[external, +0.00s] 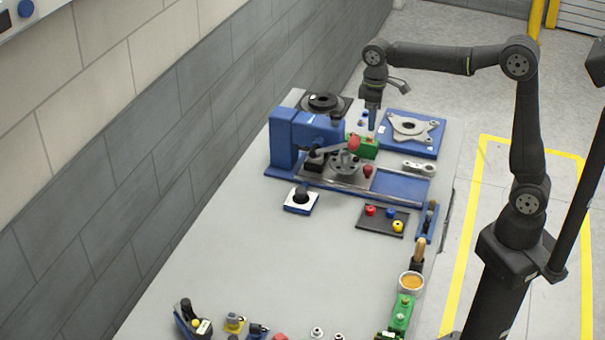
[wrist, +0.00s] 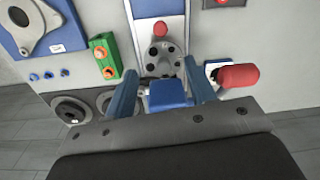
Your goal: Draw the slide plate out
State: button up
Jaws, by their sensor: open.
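The slide plate (external: 338,178) is a grey metal plate on a blue railed base (external: 400,186), beside the blue housing. It carries a round grey hub (external: 345,162) with holes and has a red knob (external: 368,171) at its right end. In the wrist view, the red knob (wrist: 161,30) stands beyond the hub (wrist: 163,58). A lever with a red handle (external: 353,143) reaches over the fixture; the handle (wrist: 240,76) also shows in the wrist view. My gripper (wrist: 160,82) is open and empty, above the fixture, apart from the knob. The blue housing (wrist: 168,95) shows between its fingers.
A green box (external: 362,146) stands behind the rails, near my gripper. A blue plate with a grey flange (external: 410,128) and a black disc stand (external: 323,103) are at the back. A tray with coloured knobs (external: 383,219) lies in front. The table's middle is clear.

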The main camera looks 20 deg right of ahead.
aim_at(370, 167)
jog(key=f, duration=1.7)
jog(key=shift+s+a+f, duration=0.1)
jog(key=shift+s+a, duration=0.05)
jog(key=shift+s, duration=0.05)
jog(key=shift+c, duration=0.2)
grip_shut()
